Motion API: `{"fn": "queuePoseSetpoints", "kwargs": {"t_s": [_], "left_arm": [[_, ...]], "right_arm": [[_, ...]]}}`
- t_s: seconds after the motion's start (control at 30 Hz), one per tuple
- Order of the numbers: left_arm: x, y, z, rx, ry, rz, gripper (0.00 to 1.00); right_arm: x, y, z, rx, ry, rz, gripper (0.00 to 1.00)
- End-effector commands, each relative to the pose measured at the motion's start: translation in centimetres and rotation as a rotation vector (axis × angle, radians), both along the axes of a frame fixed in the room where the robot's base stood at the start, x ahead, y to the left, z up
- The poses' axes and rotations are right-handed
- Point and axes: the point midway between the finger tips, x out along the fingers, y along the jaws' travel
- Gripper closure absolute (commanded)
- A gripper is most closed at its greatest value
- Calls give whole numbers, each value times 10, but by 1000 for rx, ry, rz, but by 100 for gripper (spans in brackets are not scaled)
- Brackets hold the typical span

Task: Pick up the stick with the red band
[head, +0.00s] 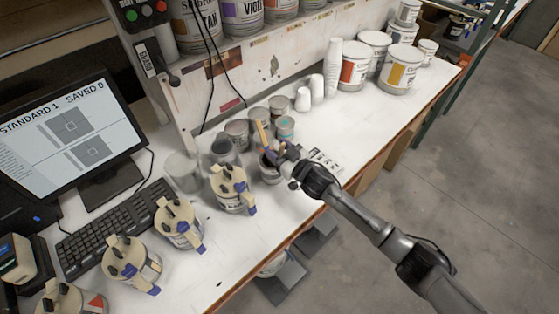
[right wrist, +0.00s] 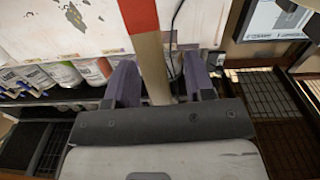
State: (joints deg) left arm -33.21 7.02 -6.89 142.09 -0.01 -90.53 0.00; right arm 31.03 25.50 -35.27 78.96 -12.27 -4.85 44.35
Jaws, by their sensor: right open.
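The wooden stick with the red band (right wrist: 152,62) stands between the two fingers of my right gripper (right wrist: 161,82) in the right wrist view. Its red band (right wrist: 138,14) is at the top of that view, beyond the fingertips. The fingers are open, with a visible gap on the right side of the stick. In the head view the stick (head: 261,132) rises from among small cans, beside my right gripper (head: 271,151). Its lower end is hidden. A dark can (head: 269,174) sits just below the gripper. My left gripper is not in view.
Small cans (head: 237,131) crowd around the gripper. Lidded cans with blue-tipped handles (head: 179,224) line the left, near a keyboard (head: 112,226) and monitor (head: 68,140). White cups (head: 332,68) and large paint cans (head: 399,70) stand farther back.

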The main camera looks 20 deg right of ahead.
Motion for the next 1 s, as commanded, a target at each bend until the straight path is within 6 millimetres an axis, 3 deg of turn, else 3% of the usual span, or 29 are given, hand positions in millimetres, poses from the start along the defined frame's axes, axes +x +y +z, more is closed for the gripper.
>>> {"fn": "queuePoseSetpoints", "kwargs": {"t_s": [0.3,0.8,1.0], "left_arm": [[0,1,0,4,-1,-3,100],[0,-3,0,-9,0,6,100],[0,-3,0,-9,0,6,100]], "right_arm": [[3,1,0,0,1,0,51],[3,1,0,0,1,0,99],[3,1,0,0,0,0,100]]}}
